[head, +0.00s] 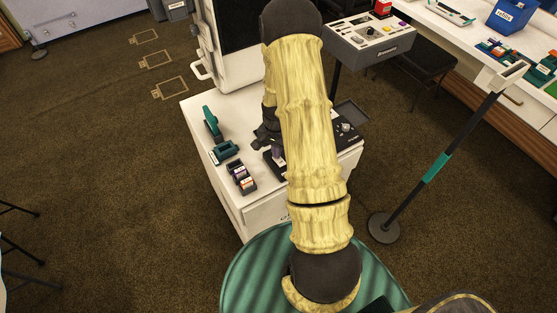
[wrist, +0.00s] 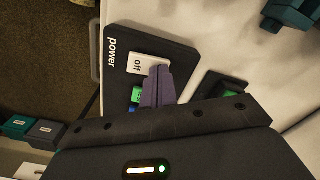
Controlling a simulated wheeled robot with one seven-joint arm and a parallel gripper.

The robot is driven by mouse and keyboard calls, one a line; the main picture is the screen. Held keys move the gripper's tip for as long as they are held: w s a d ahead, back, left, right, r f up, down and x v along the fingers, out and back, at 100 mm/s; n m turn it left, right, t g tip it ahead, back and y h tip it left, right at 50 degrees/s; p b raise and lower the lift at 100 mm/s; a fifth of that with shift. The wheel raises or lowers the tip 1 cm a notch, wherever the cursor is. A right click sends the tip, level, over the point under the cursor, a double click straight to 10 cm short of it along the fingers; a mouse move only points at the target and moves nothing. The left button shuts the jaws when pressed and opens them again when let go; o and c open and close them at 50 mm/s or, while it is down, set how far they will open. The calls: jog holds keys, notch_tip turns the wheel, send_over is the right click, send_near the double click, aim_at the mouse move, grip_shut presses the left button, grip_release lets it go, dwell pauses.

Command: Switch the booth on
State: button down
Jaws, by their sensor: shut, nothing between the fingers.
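The black power panel (wrist: 170,45) shows in the wrist view with the word "power" along its left side. A white plate marked "off" (wrist: 140,63) is on it. A green piece (wrist: 137,95) and a blue piece (wrist: 134,108) lie just below, partly hidden by my gripper. My gripper (wrist: 159,70) is shut and empty, its purple fingertips over or at the lower right edge of the "off" plate. I cannot tell whether they touch it. In the head view my arm hides most of the panel, and my gripper (head: 277,152) is low over the white cabinet top.
The white cabinet (head: 205,107) also carries a green-handled tool (head: 211,122), a green tape-like holder (head: 224,152) and a tray of small items (head: 242,178). A control box (head: 370,42) stands behind. A pole stand (head: 436,167) is at right.

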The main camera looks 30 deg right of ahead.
notch_tip(320, 180, up, 7)
jog(key=p, duration=0.5)
dwell(0.4)
dwell(0.4)
jog(key=s+a+r+n+t, duration=0.1)
jog(key=s+a+r+n, duration=0.4)
jog(key=r, duration=0.5)
jog(key=s+a+r+n+t, duration=0.1)
jog(key=s+a+r+n, duration=0.5)
jog(key=r, duration=0.4)
jog(key=s+a, duration=0.1)
jog(key=a, duration=0.1)
jog(key=shift+s+a+n+t, duration=0.3)
